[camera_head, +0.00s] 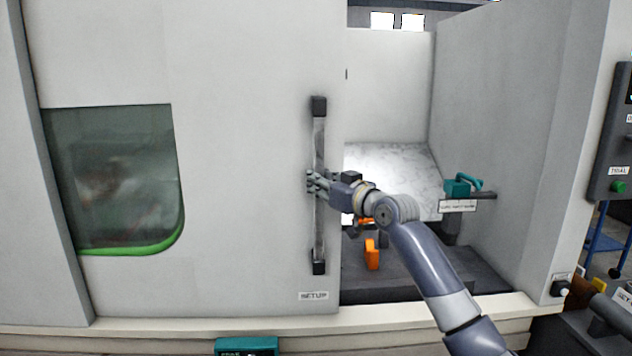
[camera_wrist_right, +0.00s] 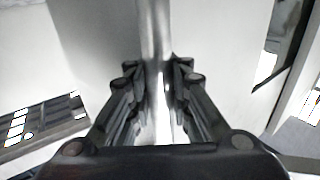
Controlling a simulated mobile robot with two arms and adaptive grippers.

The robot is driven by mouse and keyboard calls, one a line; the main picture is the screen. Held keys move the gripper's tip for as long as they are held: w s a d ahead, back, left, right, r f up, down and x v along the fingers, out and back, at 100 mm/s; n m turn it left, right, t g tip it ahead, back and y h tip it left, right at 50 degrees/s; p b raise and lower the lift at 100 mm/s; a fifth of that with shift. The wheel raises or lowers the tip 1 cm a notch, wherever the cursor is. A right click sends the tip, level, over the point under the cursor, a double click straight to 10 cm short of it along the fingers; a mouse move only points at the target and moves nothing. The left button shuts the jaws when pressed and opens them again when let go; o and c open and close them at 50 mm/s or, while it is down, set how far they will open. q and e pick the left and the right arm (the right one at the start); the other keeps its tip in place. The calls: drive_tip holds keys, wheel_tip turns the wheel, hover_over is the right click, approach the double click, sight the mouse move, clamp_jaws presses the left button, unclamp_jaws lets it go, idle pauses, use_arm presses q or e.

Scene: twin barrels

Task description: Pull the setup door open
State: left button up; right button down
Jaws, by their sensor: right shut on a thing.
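The setup door (camera_head: 240,150) is a large pale sliding panel with a dark window at its left. A "SETUP" label sits low near its right edge. Its handle (camera_head: 319,235) is an upright metal bar with black end mounts. My right gripper (camera_head: 312,183) is shut on the handle bar near its middle. In the right wrist view the bar (camera_wrist_right: 155,40) runs between the two fingers (camera_wrist_right: 158,85). The door's right edge stands clear of the right wall, leaving a wide opening. My left gripper is not in view.
Through the opening show a marbled panel (camera_head: 395,165), an orange block (camera_head: 372,254) and a teal clamp (camera_head: 461,186) on the right wall. A control panel (camera_head: 612,140) hangs at the far right. A teal box (camera_head: 246,346) sits below the door. My right forearm crosses the opening.

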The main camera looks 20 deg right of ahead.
drive_tip(key=shift+a+f, duration=0.3)
drive_tip(key=shift+f, duration=0.25)
drive_tip(key=c, duration=1.7)
unclamp_jaws()
drive_tip(key=shift+s, duration=0.1)
drive_tip(key=shift+o, duration=1.3)
drive_tip(key=shift+s+r, duration=0.15)
drive_tip(key=shift+r, duration=0.1)
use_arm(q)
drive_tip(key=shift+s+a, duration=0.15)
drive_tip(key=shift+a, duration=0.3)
use_arm(e)
drive_tip(key=shift+s+r, duration=0.15)
drive_tip(key=shift+r, duration=0.1)
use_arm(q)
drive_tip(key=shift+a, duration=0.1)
use_arm(e)
drive_tip(key=shift+d, duration=0.15)
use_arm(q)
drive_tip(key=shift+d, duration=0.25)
use_arm(e)
drive_tip(key=v, duration=1.2)
